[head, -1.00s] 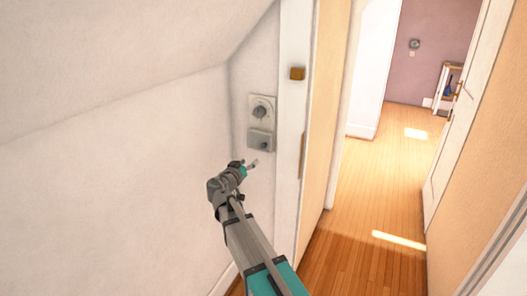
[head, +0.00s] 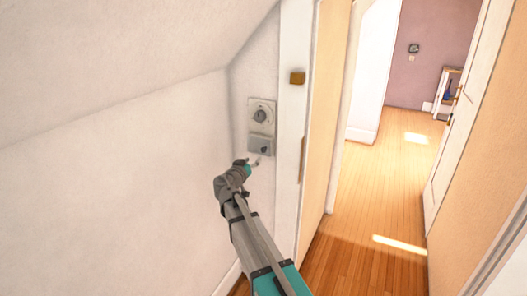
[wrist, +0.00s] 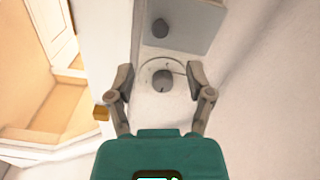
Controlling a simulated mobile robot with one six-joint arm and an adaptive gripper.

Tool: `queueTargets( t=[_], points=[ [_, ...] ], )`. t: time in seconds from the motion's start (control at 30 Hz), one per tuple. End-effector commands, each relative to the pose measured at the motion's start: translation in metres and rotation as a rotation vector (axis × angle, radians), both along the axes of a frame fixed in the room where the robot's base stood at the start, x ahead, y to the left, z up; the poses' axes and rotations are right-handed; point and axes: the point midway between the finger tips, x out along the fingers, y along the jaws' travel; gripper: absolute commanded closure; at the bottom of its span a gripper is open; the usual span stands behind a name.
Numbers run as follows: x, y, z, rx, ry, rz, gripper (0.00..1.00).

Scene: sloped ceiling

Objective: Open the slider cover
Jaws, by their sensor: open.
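The slider cover (head: 259,145) is a light grey plate with a small dark knob, at the lower part of a pale wall panel (head: 269,104) in the head view. A round grey dial (head: 260,116) sits above it. My gripper (head: 254,163) is just below the cover in the head view. In the wrist view the picture is turned over: the cover (wrist: 190,24) with its knob (wrist: 160,28) is at the top, and the dial (wrist: 163,79) shows between the open fingers of my gripper (wrist: 160,76). The fingers hold nothing. I cannot tell how far they are from the panel.
A white door frame (head: 294,125) with a small brown block (head: 297,78) stands right of the panel. The sloped ceiling (head: 120,60) comes down on the left. A wooden-floored hallway (head: 385,190) lies open to the right.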

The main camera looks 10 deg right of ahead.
Motion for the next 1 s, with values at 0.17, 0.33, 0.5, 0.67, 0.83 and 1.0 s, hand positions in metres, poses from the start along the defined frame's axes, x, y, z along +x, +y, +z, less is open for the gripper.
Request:
queueTargets(
  t=[0.17, 0.33, 0.5, 0.67, 0.83, 1.0],
  points=[
    [0.025, -0.017, 0.000, 0.000, 0.000, -0.002, 0.33],
    [0.046, -0.033, 0.000, 0.000, 0.000, -0.002, 0.33],
    [0.064, -0.047, 0.000, 0.000, 0.000, -0.002, 0.33],
    [0.074, -0.054, 0.000, 0.000, 0.000, 0.000, 0.33],
    [0.078, -0.059, 0.000, 0.000, 0.000, -0.001, 0.33],
    [0.078, -0.059, 0.000, 0.000, 0.000, -0.001, 0.33]
  ],
)
